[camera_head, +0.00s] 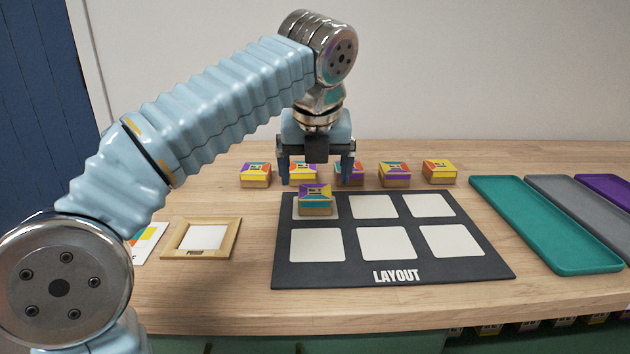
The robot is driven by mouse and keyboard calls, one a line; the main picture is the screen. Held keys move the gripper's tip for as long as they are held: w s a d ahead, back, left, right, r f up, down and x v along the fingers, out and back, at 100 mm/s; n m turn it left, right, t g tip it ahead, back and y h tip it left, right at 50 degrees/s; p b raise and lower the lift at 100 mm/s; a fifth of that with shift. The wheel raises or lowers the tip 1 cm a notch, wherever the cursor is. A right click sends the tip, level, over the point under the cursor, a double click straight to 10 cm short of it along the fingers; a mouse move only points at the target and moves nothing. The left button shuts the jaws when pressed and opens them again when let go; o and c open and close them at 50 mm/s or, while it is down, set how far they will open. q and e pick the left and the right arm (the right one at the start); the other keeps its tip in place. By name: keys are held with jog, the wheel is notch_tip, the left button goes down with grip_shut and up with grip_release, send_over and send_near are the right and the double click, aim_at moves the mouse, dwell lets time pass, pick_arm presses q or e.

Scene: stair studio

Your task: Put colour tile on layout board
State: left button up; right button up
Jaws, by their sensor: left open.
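The layout board (381,274) is a black mat with two rows of white squares, lying flat on the table. One colour tile (315,203), a small block with a purple and yellow top, sits on the far left square and covers most of it. My left gripper (316,178) is open above and behind this tile, with its fingers pointing down and apart. More colour tiles stand in a row behind the board: one at the left (256,174), two partly hidden by the fingers (303,172) (349,172), and two to the right (394,173) (438,171). My right gripper is out of view.
A wooden frame with a white centre (202,238) and a coloured card (148,241) lie left of the board. Teal (545,225), grey (585,212) and purple (607,189) trays lie at the right. The table's near strip is clear.

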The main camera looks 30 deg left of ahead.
pick_arm(q)
jog(key=p+v, duration=0.1)
jog(key=v, duration=0.5)
jog(key=shift+r+p, duration=0.25)
jog(key=shift+p, duration=0.05)
